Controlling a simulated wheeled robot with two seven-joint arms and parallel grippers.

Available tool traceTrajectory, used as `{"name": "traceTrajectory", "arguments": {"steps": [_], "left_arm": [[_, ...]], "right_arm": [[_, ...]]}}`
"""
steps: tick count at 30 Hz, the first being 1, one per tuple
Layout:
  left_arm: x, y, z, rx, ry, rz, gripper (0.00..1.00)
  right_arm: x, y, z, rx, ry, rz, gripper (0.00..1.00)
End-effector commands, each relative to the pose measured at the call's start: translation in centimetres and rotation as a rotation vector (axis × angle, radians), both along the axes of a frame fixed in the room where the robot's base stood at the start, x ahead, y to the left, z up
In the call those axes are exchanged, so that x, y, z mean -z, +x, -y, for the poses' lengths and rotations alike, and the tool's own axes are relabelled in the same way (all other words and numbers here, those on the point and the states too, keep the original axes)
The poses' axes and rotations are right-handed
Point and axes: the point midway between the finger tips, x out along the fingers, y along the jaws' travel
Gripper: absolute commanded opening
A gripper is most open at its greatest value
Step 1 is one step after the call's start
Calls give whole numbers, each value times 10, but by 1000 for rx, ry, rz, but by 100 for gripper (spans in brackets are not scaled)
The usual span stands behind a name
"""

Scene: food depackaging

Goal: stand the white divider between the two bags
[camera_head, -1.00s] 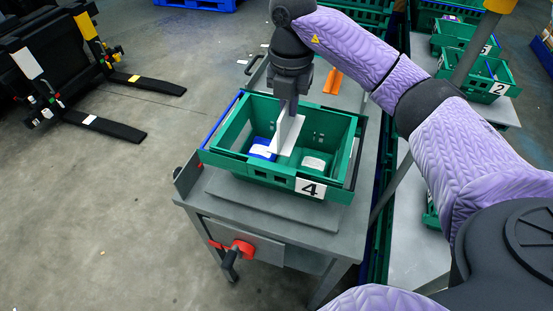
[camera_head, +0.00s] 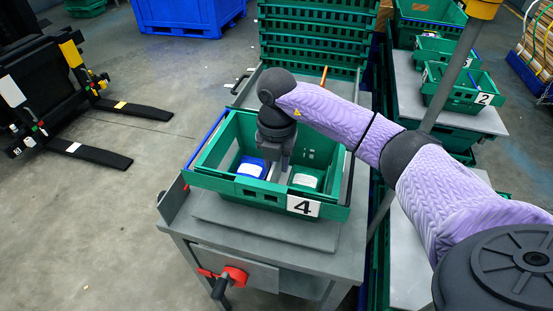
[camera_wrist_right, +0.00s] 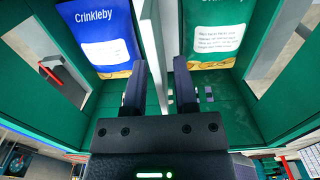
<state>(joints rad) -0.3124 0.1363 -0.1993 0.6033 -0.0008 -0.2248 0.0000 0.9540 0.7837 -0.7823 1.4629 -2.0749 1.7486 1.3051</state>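The green crate (camera_head: 250,192) marked 4 holds a blue bag (camera_head: 250,168) on the left and a green bag (camera_head: 306,181) on the right. In the right wrist view the blue bag (camera_wrist_right: 98,30) and green bag (camera_wrist_right: 212,38) lie either side of the white divider (camera_wrist_right: 150,35). The divider stands upright between them. My right gripper (camera_head: 275,166) is down inside the crate; in its wrist view the gripper (camera_wrist_right: 160,75) has its fingers either side of the divider, with a gap showing at the right finger. The divider's lower edge is hidden. My left gripper is out of view.
Stacked green crates (camera_head: 310,45) stand behind. More crates sit on a grey surface at the right.

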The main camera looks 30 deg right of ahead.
Motion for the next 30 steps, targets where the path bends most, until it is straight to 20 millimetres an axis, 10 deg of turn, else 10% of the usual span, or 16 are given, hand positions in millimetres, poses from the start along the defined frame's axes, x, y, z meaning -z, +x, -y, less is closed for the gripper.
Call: {"name": "traceTrajectory", "arguments": {"steps": [10, 21, 30], "left_arm": [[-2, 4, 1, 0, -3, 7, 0], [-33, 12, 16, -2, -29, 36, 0], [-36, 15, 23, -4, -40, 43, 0]], "right_arm": [[-6, 0, 0, 0, 0, 1, 43], [-103, 1, 0, -1, 1, 6, 43], [-123, 0, 0, 0, 1, -1, 43]]}}
